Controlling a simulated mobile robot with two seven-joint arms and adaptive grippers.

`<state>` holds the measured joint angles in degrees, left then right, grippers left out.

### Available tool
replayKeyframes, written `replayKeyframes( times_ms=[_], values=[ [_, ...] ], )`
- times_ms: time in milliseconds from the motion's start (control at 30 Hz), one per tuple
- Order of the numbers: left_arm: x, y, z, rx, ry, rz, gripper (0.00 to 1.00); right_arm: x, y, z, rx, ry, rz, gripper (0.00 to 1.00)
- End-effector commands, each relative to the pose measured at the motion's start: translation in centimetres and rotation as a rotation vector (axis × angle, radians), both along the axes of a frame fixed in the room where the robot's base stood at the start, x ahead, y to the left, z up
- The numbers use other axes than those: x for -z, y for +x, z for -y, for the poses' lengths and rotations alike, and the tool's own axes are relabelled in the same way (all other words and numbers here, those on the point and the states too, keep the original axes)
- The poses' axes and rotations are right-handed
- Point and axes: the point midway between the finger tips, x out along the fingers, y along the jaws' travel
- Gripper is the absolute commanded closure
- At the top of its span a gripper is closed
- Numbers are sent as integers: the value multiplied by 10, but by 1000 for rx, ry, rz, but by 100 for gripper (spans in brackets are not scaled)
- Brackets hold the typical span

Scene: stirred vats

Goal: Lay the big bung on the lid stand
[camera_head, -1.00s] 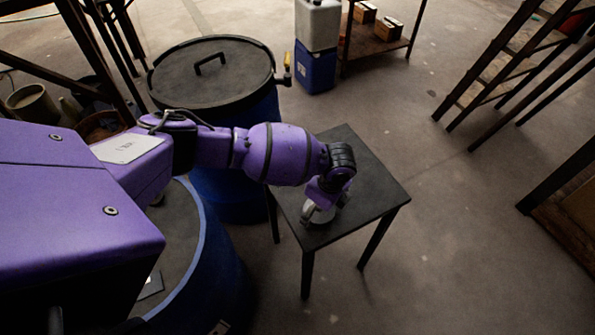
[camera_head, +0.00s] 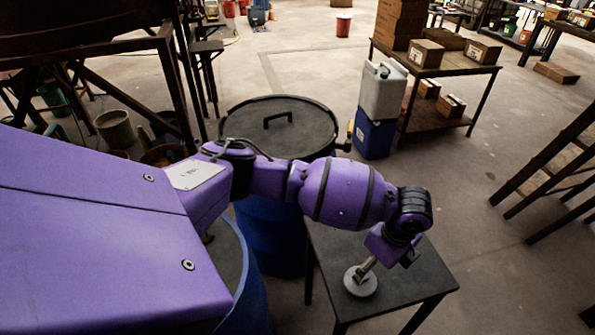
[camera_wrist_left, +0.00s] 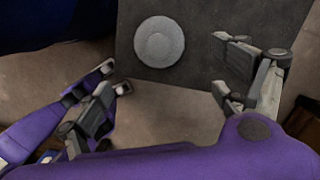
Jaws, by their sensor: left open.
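The big bung (camera_head: 360,284) is a pale grey round disc lying flat on the dark square top of the lid stand (camera_head: 415,275). In the left wrist view the bung (camera_wrist_left: 159,42) shows whole, with a raised round middle, on the dark stand top (camera_wrist_left: 270,15) near its edge. My left gripper (camera_head: 364,270) reaches down over the stand, just above the bung in the head view. In the left wrist view its fingers (camera_wrist_left: 170,82) are spread wide, with nothing between them, and the bung lies apart beyond them. My right gripper is not in view.
A blue vat with a dark handled lid (camera_head: 280,128) stands behind my left arm. Another blue vat (camera_head: 250,300) is partly hidden below the arm. A white jerrycan (camera_head: 383,90) sits on a blue one (camera_head: 373,135) beside a shelf of boxes. Floor right of the stand is clear.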

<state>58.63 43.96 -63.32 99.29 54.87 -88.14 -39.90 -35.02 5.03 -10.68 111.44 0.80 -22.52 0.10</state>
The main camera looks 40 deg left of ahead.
Motion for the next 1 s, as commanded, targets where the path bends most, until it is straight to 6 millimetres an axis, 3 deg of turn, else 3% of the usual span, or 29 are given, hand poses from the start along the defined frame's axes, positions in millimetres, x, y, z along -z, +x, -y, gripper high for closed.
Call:
replayKeyframes(
  times_ms=[200,300,400,467,567,667,867,1000],
  values=[
    [65,-55,73,-168,-290,10,10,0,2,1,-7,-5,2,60],
    [86,-79,108,-328,-468,33,10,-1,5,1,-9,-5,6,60],
    [99,-97,127,-518,-621,63,10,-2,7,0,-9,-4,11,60],
    [106,-106,129,-643,-698,87,10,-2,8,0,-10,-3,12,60],
    [116,-120,119,-863,-800,140,10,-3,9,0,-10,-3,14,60],
    [126,-137,90,-1079,-863,212,10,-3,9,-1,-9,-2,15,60],
    [144,-185,13,-1410,-881,374,10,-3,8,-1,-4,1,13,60],
    [151,-230,-43,-1577,-843,494,10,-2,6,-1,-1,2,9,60]
  ],
)
